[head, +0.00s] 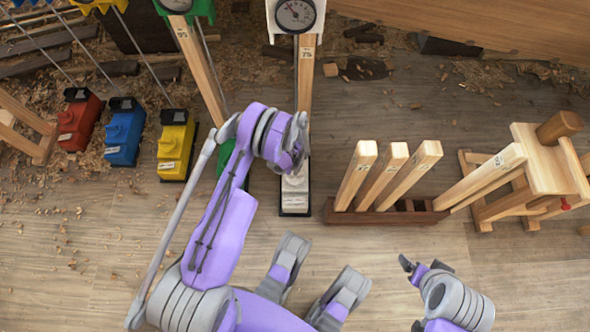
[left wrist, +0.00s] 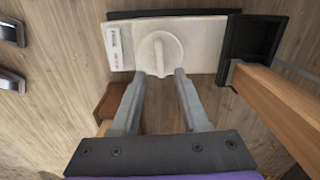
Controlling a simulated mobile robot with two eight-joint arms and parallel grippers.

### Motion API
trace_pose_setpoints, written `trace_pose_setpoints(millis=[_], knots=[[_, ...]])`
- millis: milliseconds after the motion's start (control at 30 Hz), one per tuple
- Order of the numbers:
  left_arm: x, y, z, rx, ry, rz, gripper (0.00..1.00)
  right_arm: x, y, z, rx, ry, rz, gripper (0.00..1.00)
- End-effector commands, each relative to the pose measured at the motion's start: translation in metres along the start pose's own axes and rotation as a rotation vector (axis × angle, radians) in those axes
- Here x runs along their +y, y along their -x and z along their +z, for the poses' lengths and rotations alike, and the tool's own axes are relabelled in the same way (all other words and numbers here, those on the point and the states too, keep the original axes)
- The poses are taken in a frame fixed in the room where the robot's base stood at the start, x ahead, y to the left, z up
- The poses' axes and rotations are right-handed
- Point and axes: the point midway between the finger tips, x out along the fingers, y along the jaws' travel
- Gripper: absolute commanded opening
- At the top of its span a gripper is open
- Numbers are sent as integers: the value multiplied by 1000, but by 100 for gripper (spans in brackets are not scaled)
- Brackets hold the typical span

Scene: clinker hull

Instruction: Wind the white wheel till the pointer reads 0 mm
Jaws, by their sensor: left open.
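The white wheel (left wrist: 150,48) is a round knob with a raised grip bar, on top of a pale labelled block (left wrist: 195,42) in the left wrist view. In the head view the white block (head: 295,190) stands at the foot of a wooden post, partly under my left arm.
Red (head: 79,120), blue (head: 124,132) and yellow (head: 176,146) blocks stand at the left. A dark wooden rack (head: 385,217) with upright pale bars stands right of the post, beside a wooden stand (head: 545,165). Shavings litter the floor.

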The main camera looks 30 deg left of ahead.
Motion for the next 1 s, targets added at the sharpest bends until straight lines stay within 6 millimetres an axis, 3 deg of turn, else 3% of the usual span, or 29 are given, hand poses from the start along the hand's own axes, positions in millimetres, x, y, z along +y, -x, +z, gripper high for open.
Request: trace_pose_setpoints(millis=[33, 200, 600, 733, 833, 1000], knots=[[0, 13, 0, 0, 0, 0, 45, 0, 4, -1, 1, 0, 0, 91], [0, 36, 0, 0, 0, 0, 45, 0, 9, -2, 1, 0, 0, 91], [0, 44, 0, 0, 0, 0, 45, 0, 10, -2, 2, 0, 0, 91], [-1, 43, 0, 0, -31, 7, 22, 0, 10, -2, 2, 0, 0, 91], [-2, 41, 0, 0, -147, 32, 4, 0, 11, -2, 2, 0, 0, 91], [-6, 35, 1, 28, -544, 119, 0, 0, 12, -2, 2, 0, 0, 91]])
